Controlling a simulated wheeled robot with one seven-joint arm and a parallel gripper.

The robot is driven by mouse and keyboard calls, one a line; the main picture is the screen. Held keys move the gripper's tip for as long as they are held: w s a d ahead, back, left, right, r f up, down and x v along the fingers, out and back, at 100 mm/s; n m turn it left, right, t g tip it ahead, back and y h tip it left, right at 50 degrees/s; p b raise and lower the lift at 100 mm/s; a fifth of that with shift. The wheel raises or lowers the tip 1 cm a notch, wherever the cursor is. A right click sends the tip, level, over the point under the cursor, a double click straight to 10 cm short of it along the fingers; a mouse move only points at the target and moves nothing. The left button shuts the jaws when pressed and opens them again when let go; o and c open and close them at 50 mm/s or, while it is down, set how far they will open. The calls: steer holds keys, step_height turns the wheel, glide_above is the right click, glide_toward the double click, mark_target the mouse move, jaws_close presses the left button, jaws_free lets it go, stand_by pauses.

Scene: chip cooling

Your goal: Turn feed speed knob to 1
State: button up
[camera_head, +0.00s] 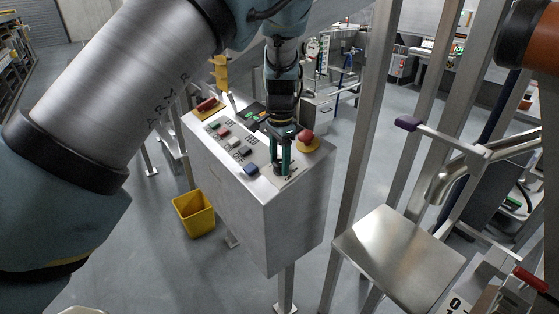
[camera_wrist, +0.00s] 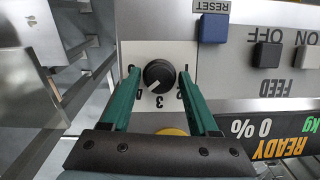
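The feed speed knob (camera_wrist: 159,76) is round and black, on a white plate with upside-down marks around it. Its white pointer line points to the lower left in the wrist view, toward a small mark that I cannot read surely. My gripper (camera_wrist: 159,73) is open, with one green finger to the left of the knob and one to the right. Gaps show between the fingers and the knob. In the head view my gripper (camera_head: 282,162) points down at the near right end of the control box top (camera_head: 240,165); the knob cannot be made out there.
A display (camera_wrist: 275,135) reads READY, 0 %. A red mushroom button (camera_head: 305,137) stands close to my gripper. A yellow bin (camera_head: 194,214) is on the floor.

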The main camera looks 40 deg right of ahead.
jaws_close()
